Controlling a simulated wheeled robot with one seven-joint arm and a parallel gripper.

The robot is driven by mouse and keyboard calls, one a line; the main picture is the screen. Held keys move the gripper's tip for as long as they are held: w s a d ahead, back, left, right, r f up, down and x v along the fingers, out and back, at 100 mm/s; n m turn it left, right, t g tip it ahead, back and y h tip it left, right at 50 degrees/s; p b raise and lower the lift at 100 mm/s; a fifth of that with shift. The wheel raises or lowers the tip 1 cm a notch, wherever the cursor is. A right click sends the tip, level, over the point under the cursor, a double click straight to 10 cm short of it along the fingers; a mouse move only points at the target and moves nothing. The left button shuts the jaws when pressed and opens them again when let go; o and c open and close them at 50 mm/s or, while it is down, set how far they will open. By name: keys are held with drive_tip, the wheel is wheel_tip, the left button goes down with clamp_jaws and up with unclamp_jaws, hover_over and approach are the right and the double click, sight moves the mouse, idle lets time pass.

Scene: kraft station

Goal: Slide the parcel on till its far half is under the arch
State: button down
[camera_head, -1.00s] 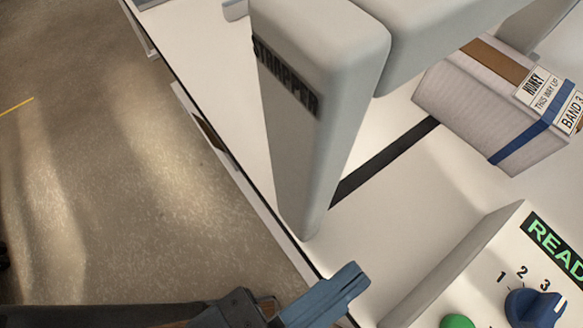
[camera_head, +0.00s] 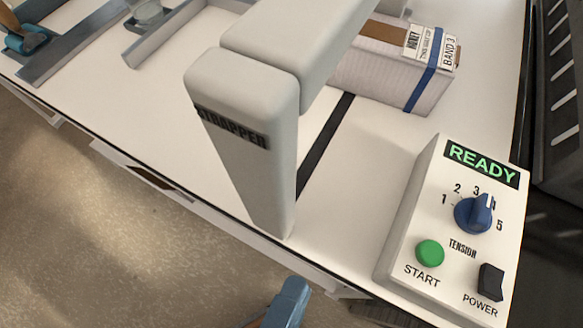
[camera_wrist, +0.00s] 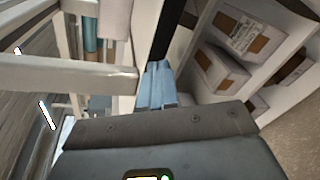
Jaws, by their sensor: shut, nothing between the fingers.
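The parcel (camera_head: 378,82) is a pale box with brown tape, a blue band near its right end, and labels reading HONEY, THIS WAY UP and BAND 3. It lies on the white table beyond the grey arch (camera_head: 247,165), marked STRAPPER. The arch's top beam hides part of the parcel's left end, so I cannot tell how much is under it. My gripper (camera_head: 292,290) is at the bottom of the head view, in front of the table edge, apart from the parcel. Its blue fingers are shut and empty; they also show in the wrist view (camera_wrist: 157,85).
A control box (camera_head: 465,215) showing READY, with a dial and a green button, stands right of the arch. A black strip (camera_head: 325,145) crosses the table to the parcel. Metal rails (camera_head: 175,35) lie at back left. Boxes (camera_wrist: 240,35) sit on shelves in the wrist view.

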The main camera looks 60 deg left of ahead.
drive_tip(key=shift+w+d+f+m, duration=0.1)
drive_tip(key=shift+d+f+m, duration=0.3)
drive_tip(key=shift+m, duration=0.4)
drive_tip(key=shift+w+d+f+m, duration=0.1)
drive_tip(key=shift+d+f+m, duration=0.3)
drive_tip(key=shift+m, duration=0.4)
drive_tip(key=c, duration=1.8)
unclamp_jaws()
drive_tip(key=shift+r, duration=0.1)
